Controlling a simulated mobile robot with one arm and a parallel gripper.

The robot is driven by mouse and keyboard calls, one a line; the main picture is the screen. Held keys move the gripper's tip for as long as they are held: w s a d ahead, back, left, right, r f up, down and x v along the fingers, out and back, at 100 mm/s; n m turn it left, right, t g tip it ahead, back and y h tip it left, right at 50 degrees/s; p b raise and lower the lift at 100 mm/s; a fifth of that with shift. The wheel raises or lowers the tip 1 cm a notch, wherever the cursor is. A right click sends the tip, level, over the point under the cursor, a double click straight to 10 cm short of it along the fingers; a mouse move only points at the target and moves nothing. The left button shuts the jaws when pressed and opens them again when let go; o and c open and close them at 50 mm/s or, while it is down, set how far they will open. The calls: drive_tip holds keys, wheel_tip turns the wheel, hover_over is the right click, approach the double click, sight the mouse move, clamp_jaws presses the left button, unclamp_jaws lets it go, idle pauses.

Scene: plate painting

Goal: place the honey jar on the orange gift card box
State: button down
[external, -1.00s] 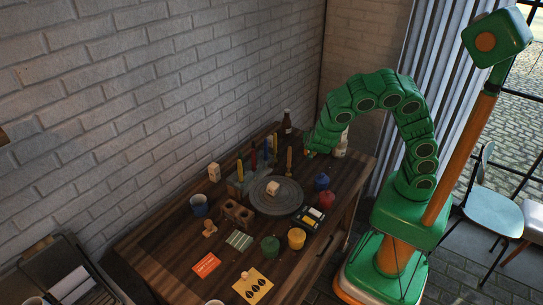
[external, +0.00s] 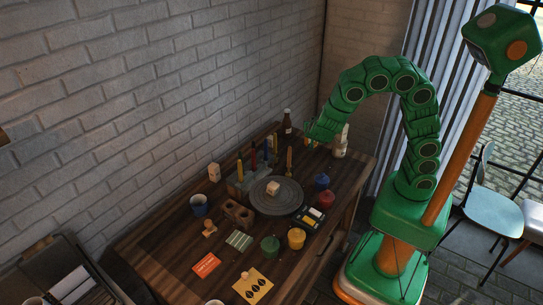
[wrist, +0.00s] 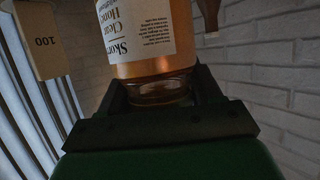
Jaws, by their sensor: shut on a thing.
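The honey jar (wrist: 150,35), amber with a white printed label, fills the top middle of the wrist view. My gripper (wrist: 160,92) is shut on its narrow end, with dark fingers on both sides. In the external view my gripper (external: 310,130) is raised above the back right of the table; the jar cannot be made out there. The orange gift card box (external: 206,264) lies flat near the front left of the table, well away from my gripper.
A yellow card (external: 253,285) lies beside the orange box. A dark bottle (external: 286,124) stands at the back.

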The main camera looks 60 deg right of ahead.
wheel_tip(320, 180, up, 9)
drive_tip(key=shift+r, duration=0.1)
drive_tip(key=w+a+n+t+y, duration=0.2)
drive_tip(key=a+n+y, duration=0.1)
drive_tip(key=a, duration=0.8)
drive_tip(key=w+a+r+n+t+y, duration=0.1)
drive_tip(key=w+a+n+t+y, duration=0.15)
drive_tip(key=a, duration=0.95)
drive_tip(key=w+a+n+t+y, duration=0.1)
drive_tip(key=w+a+n+y, duration=0.15)
drive_tip(key=a, duration=0.85)
drive_tip(key=s+a+n+y, duration=0.3)
drive_tip(key=s+a, duration=0.2)
drive_tip(key=a, duration=0.5)
drive_tip(key=s+a+f+n+y, duration=0.1)
drive_tip(key=s+a+n+y, duration=0.3)
drive_tip(key=a, duration=0.6)
drive_tip(key=s+a+n+y, duration=0.1)
drive_tip(key=s+a+y, duration=0.1)
drive_tip(key=s+a, duration=0.65)
drive_tip(key=w+a+f, duration=0.5)
drive_tip(key=a+f, duration=0.1)
drive_tip(key=f, duration=0.3)
drive_tip(key=w+a+f, duration=0.6)
drive_tip(key=a+f, duration=0.1)
drive_tip(key=f, duration=0.2)
drive_tip(key=shift+a+n+g, duration=0.25)
drive_tip(key=shift+n+g, duration=0.05)
drive_tip(key=shift+g, duration=0.15)
